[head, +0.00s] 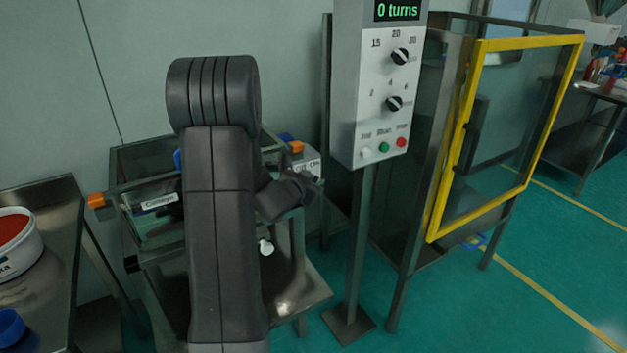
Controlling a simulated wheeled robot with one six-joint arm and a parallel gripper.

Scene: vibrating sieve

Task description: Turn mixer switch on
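No switch labelled as the mixer switch can be read in this view. A small pale box (312,167) with dark lettering sits at the right end of the metal machine (150,230); my arm and gripper partly hide it, and I cannot make out a switch on it. My gripper (312,186) is at the end of my dark arm, just in front of and below this box. Its fingers are small and dark, and I cannot tell whether they are open or touch the box.
A grey control panel (350,125) with knobs, buttons and a "0 turns" display stands on a post right of my gripper. Further right is a yellow-framed door (500,140). A steel table (60,235) with a white tub (20,258) is at left. Open floor lies at lower right.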

